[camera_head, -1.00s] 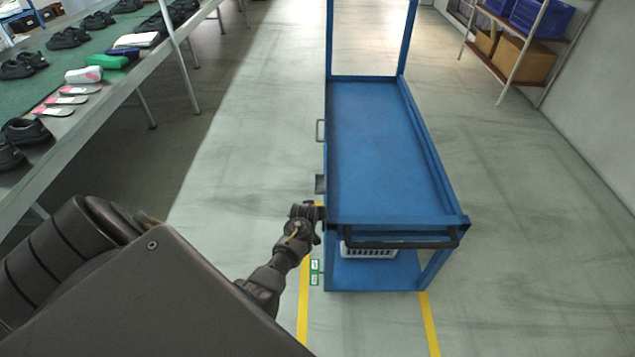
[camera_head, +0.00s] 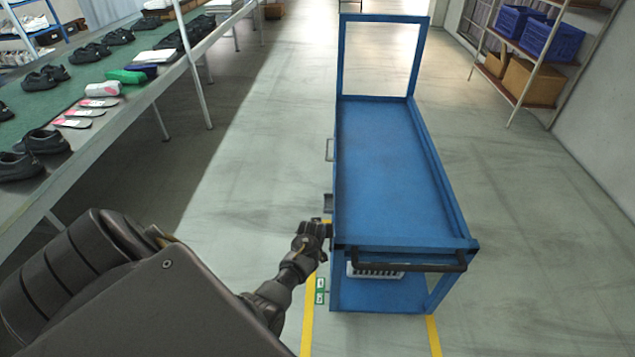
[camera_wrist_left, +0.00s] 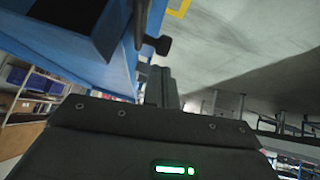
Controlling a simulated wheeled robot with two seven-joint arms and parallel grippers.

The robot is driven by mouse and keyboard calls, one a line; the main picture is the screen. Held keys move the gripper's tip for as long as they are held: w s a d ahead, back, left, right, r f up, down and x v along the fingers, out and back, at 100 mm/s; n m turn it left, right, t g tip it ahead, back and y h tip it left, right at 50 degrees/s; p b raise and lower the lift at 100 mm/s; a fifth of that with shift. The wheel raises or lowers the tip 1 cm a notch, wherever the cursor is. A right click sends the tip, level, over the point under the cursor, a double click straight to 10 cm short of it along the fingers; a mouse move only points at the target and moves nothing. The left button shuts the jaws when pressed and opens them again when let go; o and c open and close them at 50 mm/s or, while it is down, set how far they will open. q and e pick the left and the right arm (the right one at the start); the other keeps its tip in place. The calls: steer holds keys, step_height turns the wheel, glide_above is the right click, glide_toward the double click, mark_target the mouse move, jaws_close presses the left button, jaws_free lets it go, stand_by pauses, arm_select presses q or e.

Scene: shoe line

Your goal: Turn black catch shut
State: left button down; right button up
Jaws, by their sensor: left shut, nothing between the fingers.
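A blue cart (camera_head: 385,160) stands ahead of me. A small dark part (camera_head: 328,203) juts from its left side in the head view. In the left wrist view a black knob (camera_wrist_left: 160,45), which looks like the catch, sticks out from the blue cart side. My left gripper (camera_head: 325,228) is beside the cart's near left edge, just below the dark part in the picture. Its fingers (camera_wrist_left: 160,85) are shut and empty, pointing toward the knob; I cannot tell whether they touch it. My right gripper is not in view.
A long table (camera_head: 85,140) with shoes runs along the left. A shelf rack (camera_head: 530,65) stands at the right. Floor beside the cart is clear.

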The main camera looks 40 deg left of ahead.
arm_select(q)
steer(key=s+d+r+p, duration=0.2)
steer(key=s+r, duration=0.3)
steer(key=r, duration=0.6)
steer(key=shift+s, duration=0.15)
